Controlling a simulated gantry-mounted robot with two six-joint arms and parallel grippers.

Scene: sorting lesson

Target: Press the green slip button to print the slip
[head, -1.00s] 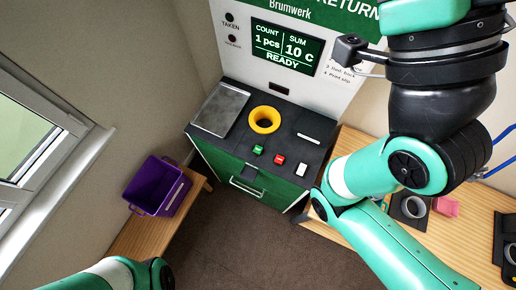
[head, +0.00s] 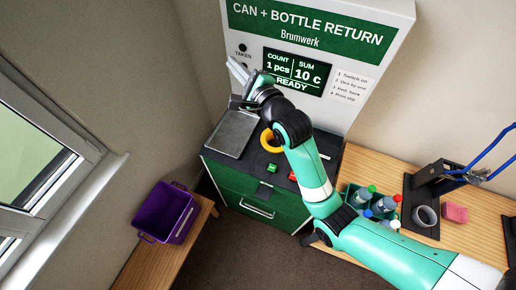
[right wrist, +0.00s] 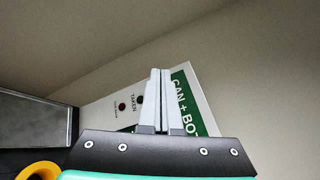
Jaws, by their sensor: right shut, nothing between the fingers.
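The green slip button (head: 272,168) is on the black top of the return machine, in front of the yellow ring (head: 272,141). A red button (head: 292,176) is to its right. The machine's screen (head: 293,70) reads COUNT 1 pcs, SUM 10 C, READY. My right gripper (head: 238,70) is shut and empty, raised above the machine top near the TAKEN light, behind the button and apart from it. In the right wrist view its closed fingers (right wrist: 159,100) point toward the sign panel. My arm partly covers the ring. My left gripper is out of view.
A metal plate (head: 232,133) lies left of the ring. A purple crate (head: 166,212) stands on a low wooden bench at left.

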